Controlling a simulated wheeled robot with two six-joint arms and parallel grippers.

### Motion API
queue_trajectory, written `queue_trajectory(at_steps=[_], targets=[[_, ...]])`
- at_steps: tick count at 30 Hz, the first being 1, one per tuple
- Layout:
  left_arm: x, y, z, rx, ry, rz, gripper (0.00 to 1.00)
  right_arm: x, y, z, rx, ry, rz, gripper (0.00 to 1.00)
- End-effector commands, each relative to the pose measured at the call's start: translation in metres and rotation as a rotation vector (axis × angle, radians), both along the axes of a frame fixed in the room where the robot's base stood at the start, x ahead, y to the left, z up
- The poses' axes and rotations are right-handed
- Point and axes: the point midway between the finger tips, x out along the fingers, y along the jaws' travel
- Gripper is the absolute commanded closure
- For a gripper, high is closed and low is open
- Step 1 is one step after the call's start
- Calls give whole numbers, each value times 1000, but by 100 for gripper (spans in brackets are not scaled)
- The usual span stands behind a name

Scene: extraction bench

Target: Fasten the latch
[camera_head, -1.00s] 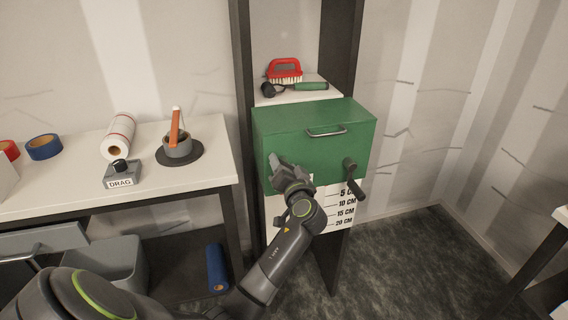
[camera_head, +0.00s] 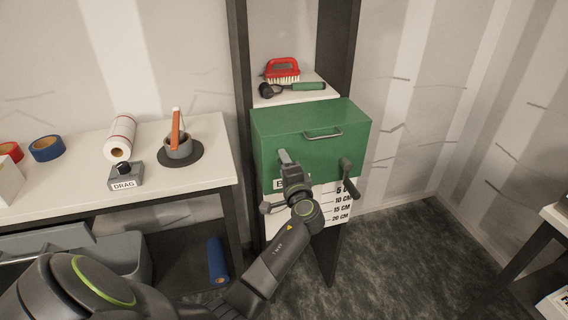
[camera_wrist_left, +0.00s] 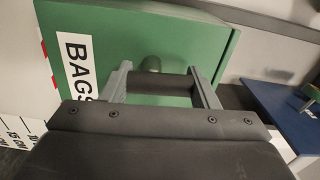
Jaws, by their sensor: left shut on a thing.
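The green box (camera_head: 326,146) is fixed to the dark frame, with a metal handle on its upper front and a dark lever (camera_head: 350,178) hanging at its front right. My left gripper (camera_head: 286,160) is at the box's front left and hides what lies behind it. The exact contact is hard to see. The BAGS label (camera_wrist_left: 79,66) is beside the fingers. My right gripper is not in view.
Above the box, a shelf (camera_head: 297,93) holds a red brush (camera_head: 283,70) and a green-handled tool. A white bench (camera_head: 70,189) at left carries tape rolls, a paper roll and a DRAG block (camera_head: 125,175). A centimetre scale (camera_head: 340,206) is below the box.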

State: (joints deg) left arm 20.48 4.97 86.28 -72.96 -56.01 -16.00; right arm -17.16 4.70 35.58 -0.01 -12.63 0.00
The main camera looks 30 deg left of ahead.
Motion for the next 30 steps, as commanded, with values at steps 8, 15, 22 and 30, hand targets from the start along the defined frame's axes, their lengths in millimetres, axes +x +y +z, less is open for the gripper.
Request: queue_trajectory(at_steps=[8, 15, 22, 30], targets=[[1, -1, 2, 47, 50, -2, 68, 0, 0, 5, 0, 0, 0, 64], [1, -1, 1, 55, 60, -2, 68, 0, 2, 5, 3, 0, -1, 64], [1, 0, 1, 56, 59, -1, 44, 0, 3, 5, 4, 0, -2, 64], [1, 0, 1, 53, 59, -1, 24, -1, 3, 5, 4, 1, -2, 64]])
